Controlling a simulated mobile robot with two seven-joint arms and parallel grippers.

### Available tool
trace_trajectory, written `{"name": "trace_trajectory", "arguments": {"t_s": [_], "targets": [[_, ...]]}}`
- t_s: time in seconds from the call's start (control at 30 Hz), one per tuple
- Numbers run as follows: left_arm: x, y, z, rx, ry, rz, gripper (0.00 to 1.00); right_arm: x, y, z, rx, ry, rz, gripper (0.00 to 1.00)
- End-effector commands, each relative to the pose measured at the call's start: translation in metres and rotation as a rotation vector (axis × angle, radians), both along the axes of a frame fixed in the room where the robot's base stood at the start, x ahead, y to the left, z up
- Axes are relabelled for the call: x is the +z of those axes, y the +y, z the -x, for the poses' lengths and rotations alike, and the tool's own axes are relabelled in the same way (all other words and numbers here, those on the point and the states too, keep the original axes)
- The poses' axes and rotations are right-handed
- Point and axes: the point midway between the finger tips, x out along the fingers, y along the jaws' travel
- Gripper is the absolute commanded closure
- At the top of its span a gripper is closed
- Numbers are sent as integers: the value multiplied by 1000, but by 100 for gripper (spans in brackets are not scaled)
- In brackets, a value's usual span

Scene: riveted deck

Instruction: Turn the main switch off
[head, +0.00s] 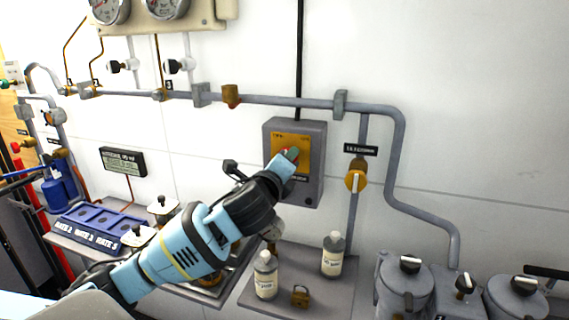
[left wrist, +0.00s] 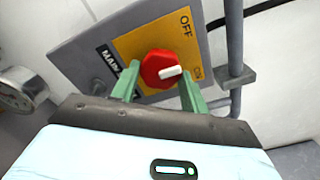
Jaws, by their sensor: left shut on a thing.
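The main switch is a grey box (head: 312,138) on the white wall, with a yellow plate (left wrist: 196,30) marked OFF. Its red knob (left wrist: 157,69) has a white pointer (left wrist: 171,73). In the left wrist view the pointer aims toward the plate edge by a second, partly readable mark, not at OFF. My left gripper (left wrist: 158,84) has its green fingers on either side of the red knob and is shut on it. In the head view the left gripper (head: 288,163) reaches the box from the left and hides part of the knob. The right gripper is not in view.
A yellow valve (head: 356,178) sits on a pipe right of the box. Below, a grey shelf (head: 315,310) bears two bottles (head: 265,275) and a brass padlock (head: 300,296). Grey canisters (head: 404,285) stand at lower right. A horizontal pipe (head: 290,103) runs above the box.

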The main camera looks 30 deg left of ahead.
Motion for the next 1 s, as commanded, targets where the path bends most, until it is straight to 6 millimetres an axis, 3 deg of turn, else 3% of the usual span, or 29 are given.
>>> {"name": "trace_trajectory", "arguments": {"t_s": [0.6, 1.0], "targets": [[2, -1, 0, 1, -132, 551, 78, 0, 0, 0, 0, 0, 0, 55], [3, -1, 0, 0, -183, 759, 78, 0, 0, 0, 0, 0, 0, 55]]}}
